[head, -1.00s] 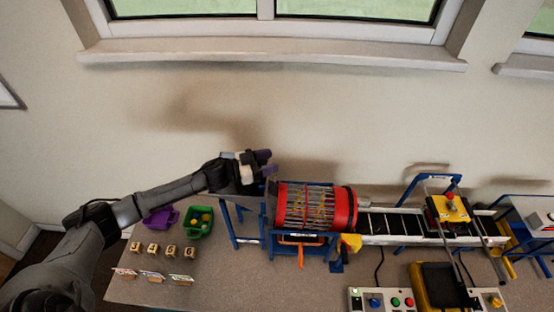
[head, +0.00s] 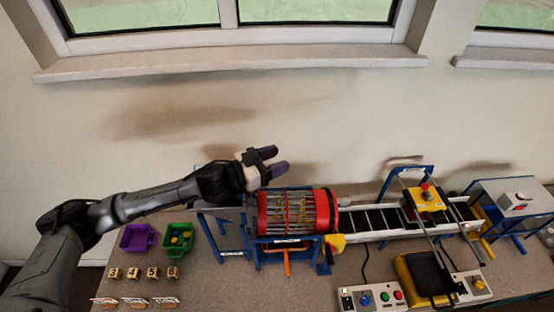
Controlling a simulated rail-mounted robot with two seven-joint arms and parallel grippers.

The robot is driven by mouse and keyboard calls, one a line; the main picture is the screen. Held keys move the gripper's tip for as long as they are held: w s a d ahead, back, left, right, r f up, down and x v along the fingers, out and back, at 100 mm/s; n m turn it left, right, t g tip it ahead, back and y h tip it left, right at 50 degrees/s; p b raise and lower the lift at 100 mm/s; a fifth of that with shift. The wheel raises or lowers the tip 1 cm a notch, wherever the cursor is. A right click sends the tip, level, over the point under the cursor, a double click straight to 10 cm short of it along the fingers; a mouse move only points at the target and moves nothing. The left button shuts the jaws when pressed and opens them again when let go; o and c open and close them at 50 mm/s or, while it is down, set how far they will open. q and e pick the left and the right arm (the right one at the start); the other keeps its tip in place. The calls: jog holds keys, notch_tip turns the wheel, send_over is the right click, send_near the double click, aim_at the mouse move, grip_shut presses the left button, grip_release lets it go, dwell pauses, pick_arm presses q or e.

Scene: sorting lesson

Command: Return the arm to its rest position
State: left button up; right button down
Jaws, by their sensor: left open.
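My left arm reaches in from the left of the head view. Its gripper (head: 277,162) is open, with two purple fingers apart and nothing visible between them. It is above the left end of the red-ringed drum (head: 298,211), near the wall side of the table. The wrist covers part of the blue stand left of the drum. My right gripper is not in view.
A purple bin (head: 138,238) and a green bin (head: 180,240) with yellow items stand left. Several wooden number blocks (head: 134,273) and cards (head: 135,302) lie in front. A conveyor (head: 370,220), yellow-topped unit (head: 426,197) and control box (head: 372,298) are right. The wall is behind.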

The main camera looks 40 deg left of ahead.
pick_arm(q)
jog(key=shift+d+r, duration=0.2)
jog(key=shift+d, duration=0.1)
dwell(0.4)
